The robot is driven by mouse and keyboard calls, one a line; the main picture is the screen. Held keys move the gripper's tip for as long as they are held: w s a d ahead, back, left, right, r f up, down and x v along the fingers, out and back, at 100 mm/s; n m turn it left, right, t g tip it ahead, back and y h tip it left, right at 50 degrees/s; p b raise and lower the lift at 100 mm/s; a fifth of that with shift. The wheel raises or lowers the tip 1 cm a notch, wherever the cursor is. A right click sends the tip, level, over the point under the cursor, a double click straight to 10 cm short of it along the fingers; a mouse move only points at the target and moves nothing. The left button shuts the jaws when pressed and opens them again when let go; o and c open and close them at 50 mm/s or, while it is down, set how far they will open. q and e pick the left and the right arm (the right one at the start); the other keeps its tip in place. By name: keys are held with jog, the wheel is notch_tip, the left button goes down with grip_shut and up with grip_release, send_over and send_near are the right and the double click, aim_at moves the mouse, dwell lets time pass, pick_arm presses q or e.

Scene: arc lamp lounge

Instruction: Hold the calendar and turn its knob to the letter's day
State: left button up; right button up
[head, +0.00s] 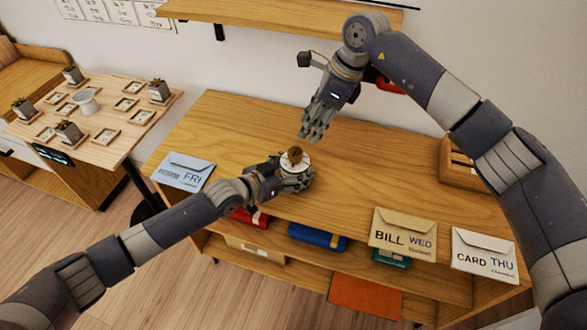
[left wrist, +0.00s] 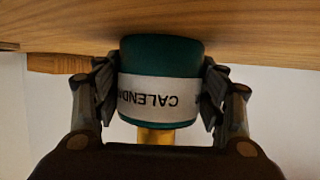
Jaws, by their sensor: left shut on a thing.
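The calendar (left wrist: 160,91) is a teal cylinder with a white band reading "CALEND…", upside down in the left wrist view. My left gripper (head: 293,181) is shut on it, a finger on each side (left wrist: 158,92), at the wooden counter top. In the head view its pale dial face (head: 287,162) and brass knob (head: 295,154) show on top. The knob also shows in the left wrist view (left wrist: 155,136). My right gripper (head: 309,136) hangs just above the knob, pointing down, apart from it; its finger gap is unclear. Envelopes read "FRI" (head: 185,168), "BILL WED" (head: 403,228) and "CARD THU" (head: 484,245).
The wooden counter (head: 235,125) is clear around the calendar. A shelf (head: 285,14) is on the wall behind. A wooden tray (head: 458,165) stands at the right. A small table (head: 105,125) with potted plants is at the left. Books lie on the lower shelf.

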aim_at(295, 151)
jog(key=o, duration=0.4)
jog(key=shift+o, duration=0.4)
jog(key=shift+a, duration=0.1)
jog(key=a+r+m+h, duration=0.3)
jog(key=a+m+h, duration=0.1)
jog(key=m, duration=0.6)
jog(key=shift+m+g, duration=0.3)
jog(key=f, duration=1.2)
jog(key=shift+w+d+f, duration=0.15)
jog(key=shift+w+f, duration=0.05)
jog(key=shift+w, duration=0.2)
jog(key=shift+c, duration=0.4)
jog(key=c, duration=1)
